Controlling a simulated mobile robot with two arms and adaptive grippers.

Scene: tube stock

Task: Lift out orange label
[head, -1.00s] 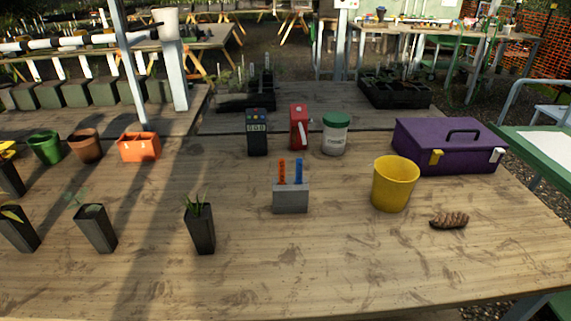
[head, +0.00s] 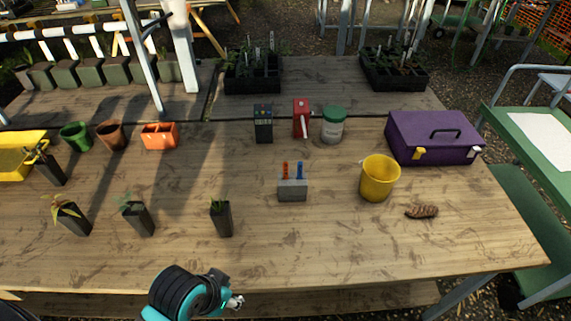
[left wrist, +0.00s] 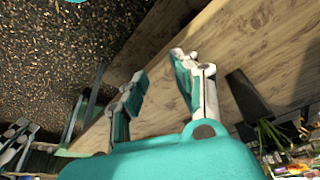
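The orange label (head: 285,168) stands upright in a small grey holder (head: 292,190) in the middle of the table. A blue label (head: 300,170) stands beside it on the right, in the same holder. My left gripper (head: 237,301) is at the table's front edge, low in the head view, well in front of the holder and apart from it. In the left wrist view its two fingers (left wrist: 158,66) are spread with nothing between them. The labels cannot be made out in that view. My right gripper is not in view.
A yellow cup (head: 379,179) and a brown cone-like thing (head: 422,212) are right of the holder. A dark pot with a plant (head: 221,218) is front left of it. Behind stand a dark device (head: 263,125), a red object (head: 301,120) and a green-lidded jar (head: 333,125).

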